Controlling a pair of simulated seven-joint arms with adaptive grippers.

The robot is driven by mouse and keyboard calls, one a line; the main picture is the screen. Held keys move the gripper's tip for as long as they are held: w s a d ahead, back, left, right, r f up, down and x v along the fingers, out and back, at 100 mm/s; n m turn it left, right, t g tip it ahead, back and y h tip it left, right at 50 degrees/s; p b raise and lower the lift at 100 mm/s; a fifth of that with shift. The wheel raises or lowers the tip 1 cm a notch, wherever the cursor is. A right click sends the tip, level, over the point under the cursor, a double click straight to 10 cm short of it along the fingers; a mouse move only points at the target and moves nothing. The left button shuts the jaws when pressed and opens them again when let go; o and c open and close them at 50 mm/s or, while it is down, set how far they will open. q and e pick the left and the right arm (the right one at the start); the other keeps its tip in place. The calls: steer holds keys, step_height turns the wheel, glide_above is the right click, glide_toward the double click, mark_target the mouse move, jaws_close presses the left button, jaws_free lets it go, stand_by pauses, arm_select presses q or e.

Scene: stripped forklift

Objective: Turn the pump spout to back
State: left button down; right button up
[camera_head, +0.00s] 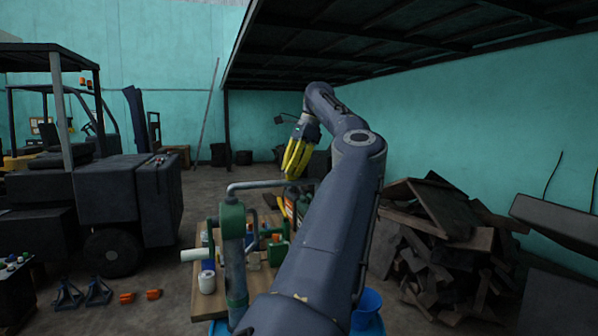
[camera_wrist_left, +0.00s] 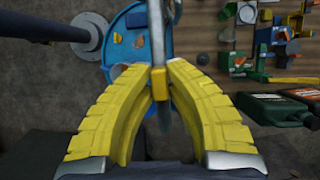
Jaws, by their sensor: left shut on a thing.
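The green hand pump (camera_head: 235,245) stands upright in front of me. A grey bent pipe (camera_head: 262,185), which looks like its spout, runs from the pump's top to the right. My left gripper (camera_head: 289,176) reaches down over the pipe with long yellow fingers. In the left wrist view, the gripper (camera_wrist_left: 159,80) is closed on the grey pipe (camera_wrist_left: 157,30), its fingertips meeting it from both sides. The fingers hide part of the pipe, and its far end is hard to make out. My right gripper is not in view.
A blue drum (camera_wrist_left: 125,52) lies below the gripper. A wooden bench top (camera_head: 205,303) with several tools and cans is close to the pump. A forklift (camera_head: 120,200) stands at left, a scrap wood pile (camera_head: 440,225) at right. Open floor lies behind.

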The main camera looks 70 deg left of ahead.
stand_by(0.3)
arm_select(q)
steer(key=c, duration=1.4)
jaws_free()
steer(key=shift+s+a+f, duration=0.1)
steer(key=shift+s+a, duration=0.05)
steer(key=shift+a, duration=0.05)
steer(key=shift+o, duration=0.2)
steer(key=shift+d, duration=0.1)
